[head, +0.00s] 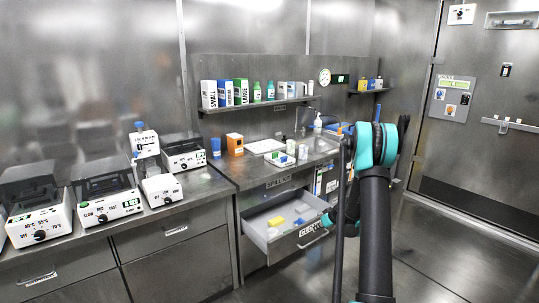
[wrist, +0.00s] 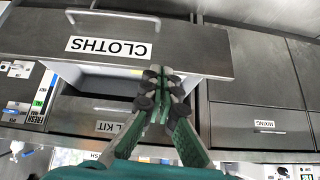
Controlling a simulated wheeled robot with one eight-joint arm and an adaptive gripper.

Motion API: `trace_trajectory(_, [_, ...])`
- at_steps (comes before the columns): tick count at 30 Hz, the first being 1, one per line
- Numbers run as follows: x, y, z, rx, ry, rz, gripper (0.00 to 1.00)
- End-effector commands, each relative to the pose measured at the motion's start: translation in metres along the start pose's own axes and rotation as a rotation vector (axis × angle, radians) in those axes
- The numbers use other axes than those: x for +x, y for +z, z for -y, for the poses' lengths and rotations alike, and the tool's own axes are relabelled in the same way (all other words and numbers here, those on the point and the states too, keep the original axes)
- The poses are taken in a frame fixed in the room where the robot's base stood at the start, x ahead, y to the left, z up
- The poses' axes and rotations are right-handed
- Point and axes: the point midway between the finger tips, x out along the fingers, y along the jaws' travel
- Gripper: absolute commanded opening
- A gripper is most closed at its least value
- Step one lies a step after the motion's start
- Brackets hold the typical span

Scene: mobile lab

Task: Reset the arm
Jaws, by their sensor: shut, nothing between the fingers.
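My arm (head: 375,215) rises at the right of the head view, black with teal joints. In the head view I cannot make out my gripper's fingertips. In the wrist view my gripper (wrist: 159,76) is shut and empty, its fingertips together. It is in front of the drawer labelled CLOTHS (wrist: 188,55), which appears upside down there. In the head view this drawer (head: 252,229) is pulled out, with a yellow item (head: 276,221) and other small pale and blue items inside. I cannot tell whether the gripper touches the drawer.
A counter (head: 205,190) with white lab devices (head: 110,200) runs along the left. A shelf (head: 260,104) holds boxes and bottles. A tray (head: 280,159) stands on the right counter. A metal door (head: 480,120) is at the far right, with bare floor (head: 455,255) before it.

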Motion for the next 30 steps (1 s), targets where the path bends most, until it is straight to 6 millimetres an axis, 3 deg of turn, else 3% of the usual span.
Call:
trace_trajectory(6, [-0.068, -0.01, 0.046, 0.071, 0.024, 0.06, 0.0])
trace_trajectory(14, [-0.141, 0.0, 0.102, 0.158, 0.067, 0.125, 0.0])
trace_trajectory(23, [-0.217, 0.038, 0.166, 0.256, 0.131, 0.188, 0.0])
trace_trajectory(30, [-0.266, 0.086, 0.212, 0.332, 0.193, 0.227, 0.0])
